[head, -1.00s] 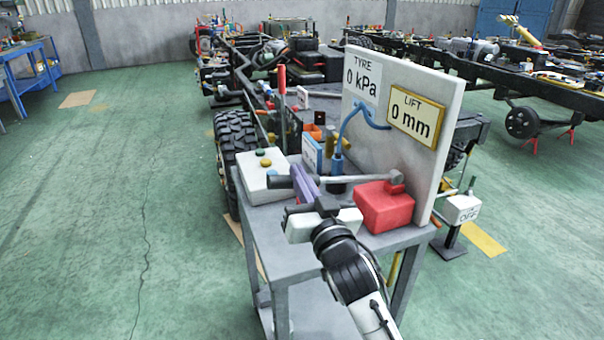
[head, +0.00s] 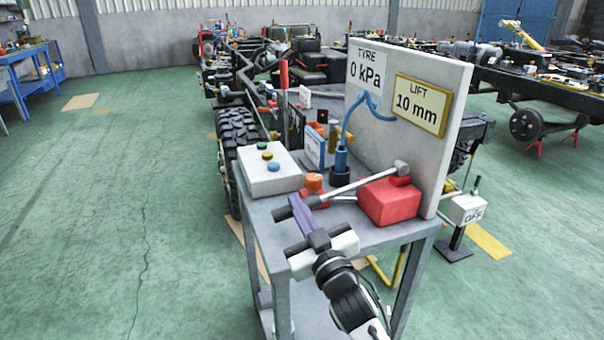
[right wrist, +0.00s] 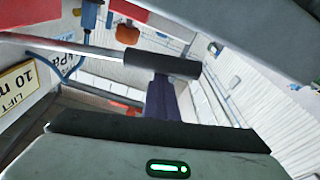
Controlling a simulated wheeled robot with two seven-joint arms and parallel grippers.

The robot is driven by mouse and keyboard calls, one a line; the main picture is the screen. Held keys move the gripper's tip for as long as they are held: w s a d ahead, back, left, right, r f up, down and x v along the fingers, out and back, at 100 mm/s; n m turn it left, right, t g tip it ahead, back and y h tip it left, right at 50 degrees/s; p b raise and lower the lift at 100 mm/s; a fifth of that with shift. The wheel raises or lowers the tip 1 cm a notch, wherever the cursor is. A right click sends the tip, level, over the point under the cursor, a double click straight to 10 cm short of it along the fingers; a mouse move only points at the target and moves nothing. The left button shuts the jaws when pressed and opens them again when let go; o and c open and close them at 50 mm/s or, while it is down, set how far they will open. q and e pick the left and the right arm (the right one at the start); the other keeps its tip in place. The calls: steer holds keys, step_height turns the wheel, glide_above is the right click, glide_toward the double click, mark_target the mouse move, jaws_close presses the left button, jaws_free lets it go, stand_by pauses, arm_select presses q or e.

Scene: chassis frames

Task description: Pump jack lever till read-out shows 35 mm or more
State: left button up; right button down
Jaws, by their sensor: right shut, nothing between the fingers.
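The jack is a red block (head: 386,204) on the grey trolley top, with a long grey lever (head: 352,186) pivoted at its upper right. The lever slopes down leftward to a black grip, which also shows in the right wrist view (right wrist: 163,64). My right gripper (head: 304,205) has purple fingers, shut and empty. They cross over the black grip and appear to touch it, not clasp it. The LIFT read-out (head: 422,104) on the upright board shows 10 mm. It is partly cut off in the right wrist view (right wrist: 15,85). My left gripper is out of view.
A pale box with several coloured buttons (head: 268,170) sits left of the lever. A blue-hosed tool (head: 340,158) stands in a dark holder behind it. A TYRE sign (head: 366,72) reads 0 kPa. A truck chassis with a large tyre (head: 238,130) is behind.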

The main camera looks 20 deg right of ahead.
steer(key=s+r+p, duration=0.2)
steer(key=s, duration=0.7)
steer(key=shift+r, duration=0.25)
steer(key=shift+a, duration=0.1)
steer(key=shift+s, duration=0.1)
stand_by(2.1)
